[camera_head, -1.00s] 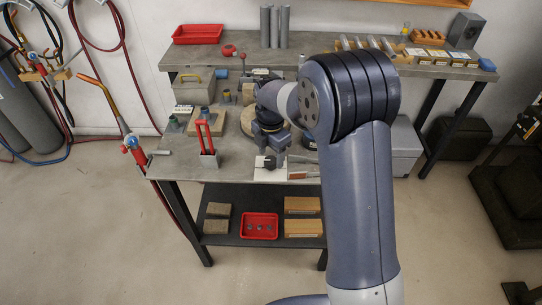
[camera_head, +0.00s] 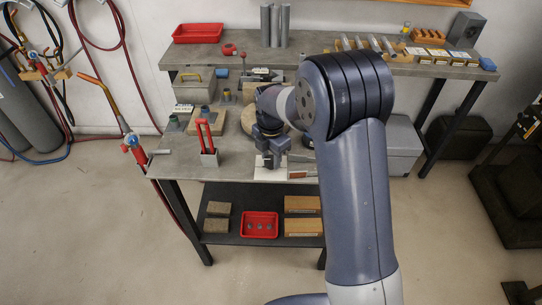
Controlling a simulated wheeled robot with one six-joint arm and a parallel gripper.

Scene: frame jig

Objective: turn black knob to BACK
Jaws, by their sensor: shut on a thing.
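The black knob (camera_head: 267,162) is on a pale plate (camera_head: 264,176) at the front edge of the grey worktable. My gripper (camera_head: 269,160) points down over the plate and is shut on the knob. Its fingers and my wrist hide most of the knob, so I cannot tell which way it points. Any markings on the plate are too small to read.
A grey block with a red handle (camera_head: 207,140) stands to the left of my gripper. A flat tool (camera_head: 302,172) lies close on its right. A round wooden piece (camera_head: 252,120) is behind. A red tray (camera_head: 259,225) sits on the lower shelf.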

